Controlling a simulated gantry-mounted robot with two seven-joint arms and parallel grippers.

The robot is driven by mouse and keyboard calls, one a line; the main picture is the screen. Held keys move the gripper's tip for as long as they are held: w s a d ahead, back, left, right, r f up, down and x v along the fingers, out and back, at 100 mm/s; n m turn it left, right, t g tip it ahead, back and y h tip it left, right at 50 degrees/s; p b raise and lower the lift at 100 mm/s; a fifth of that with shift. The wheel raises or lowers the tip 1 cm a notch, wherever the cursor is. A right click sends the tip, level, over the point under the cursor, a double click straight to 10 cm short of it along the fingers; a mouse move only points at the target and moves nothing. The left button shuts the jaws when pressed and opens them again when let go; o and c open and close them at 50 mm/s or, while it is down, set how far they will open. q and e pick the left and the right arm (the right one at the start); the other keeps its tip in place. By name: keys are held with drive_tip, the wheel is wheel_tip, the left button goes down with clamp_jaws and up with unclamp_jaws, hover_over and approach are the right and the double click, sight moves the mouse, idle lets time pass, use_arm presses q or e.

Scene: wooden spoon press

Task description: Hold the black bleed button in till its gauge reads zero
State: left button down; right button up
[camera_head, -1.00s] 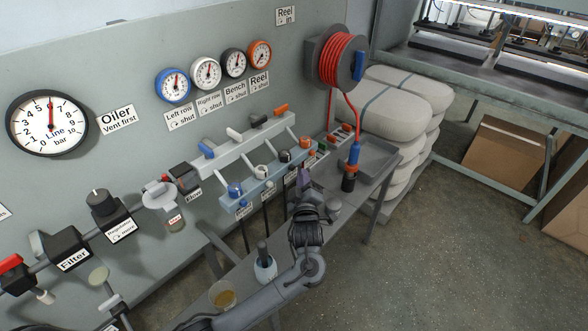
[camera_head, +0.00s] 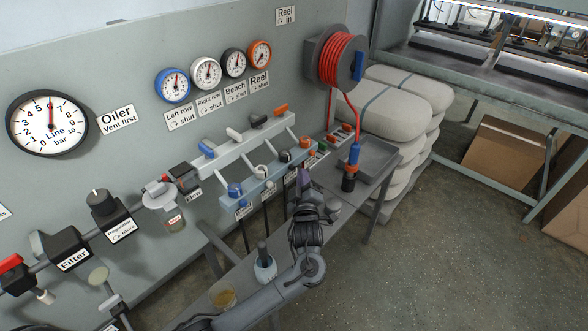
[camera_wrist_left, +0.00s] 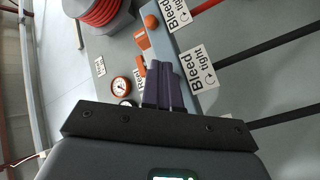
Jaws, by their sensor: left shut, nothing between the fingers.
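The black bleed button (camera_head: 285,156) is on the blue lower rail, between the white and orange buttons. My left gripper (camera_head: 304,178) is shut with nothing in it, its purple fingers close to the rail near the black button. In the left wrist view the shut fingers (camera_wrist_left: 164,85) point at the panel and cover what is behind them, so I cannot tell whether they touch the button. The black-rimmed Bench gauge (camera_head: 233,63) is on the wall; its needle is too small to read surely. The right gripper is out of view.
Neighbouring orange (camera_head: 309,144), white (camera_head: 262,171) and blue (camera_head: 235,190) buttons sit close along the rail. Coloured valve levers line the white manifold (camera_head: 247,137) above. A red hose reel (camera_head: 342,60) hangs to the right.

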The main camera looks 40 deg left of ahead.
use_arm(q)
drive_tip(key=shift+a, duration=1)
idle(2.3)
drive_tip(key=shift+d, duration=0.1)
idle(0.9)
drive_tip(key=shift+d, duration=0.9)
drive_tip(key=shift+d, duration=0.1)
drive_tip(key=d, duration=0.4)
drive_tip(key=shift+w+d+p, duration=0.1)
drive_tip(key=shift+d+p, duration=0.3)
